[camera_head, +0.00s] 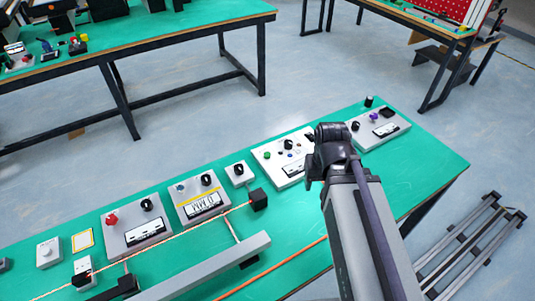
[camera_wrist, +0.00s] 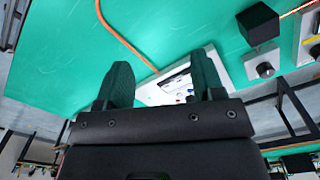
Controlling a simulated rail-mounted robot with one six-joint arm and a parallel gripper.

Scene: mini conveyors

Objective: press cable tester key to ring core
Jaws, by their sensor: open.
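A white panel (camera_head: 283,158) on the green bench carries a green button, a black knob, a small blue button and a white display. It may be the cable tester, but I can read no label. My gripper (camera_head: 316,170) is over the right end of this panel and hides part of it. In the wrist view, my gripper (camera_wrist: 162,66) is open and empty, with its two dark fingers wide apart. A white panel (camera_wrist: 150,94) shows between and beyond them, partly hidden. No contact with it shows. I cannot make out a ring core key.
To the right is a panel with a purple button (camera_head: 373,117). To the left are a small box with a knob (camera_head: 240,173), a yellow-striped display panel (camera_head: 203,200) and a red-button panel (camera_head: 137,228). A grey conveyor rail (camera_head: 205,268) and an orange cable (camera_head: 270,270) lie in front.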

